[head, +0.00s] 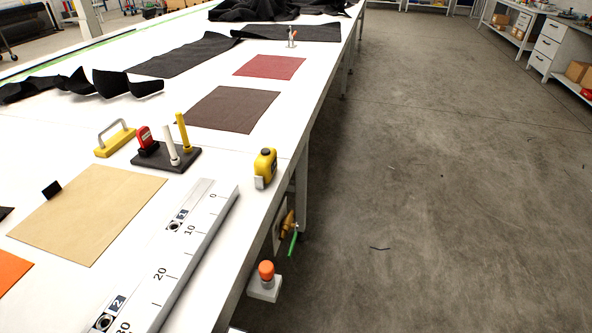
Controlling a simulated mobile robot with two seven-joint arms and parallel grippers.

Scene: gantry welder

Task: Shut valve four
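A brass-coloured valve (287,222) with a green lever (293,243) is fixed on the side of the long white table, just below its right edge. The lever hangs down, slightly tilted. A small pale plate (278,235) is beside the valve. I cannot read a number on it, so I cannot tell whether this is valve four. No other valve is clearly visible. Neither of my grippers is in view.
An orange push button on a pale box (265,283) sticks out from the table edge, nearer than the valve. A long ruler (170,265), a yellow tape measure (264,168) and fabric pieces lie on the white table (235,150). The grey floor (430,220) at right is mostly clear.

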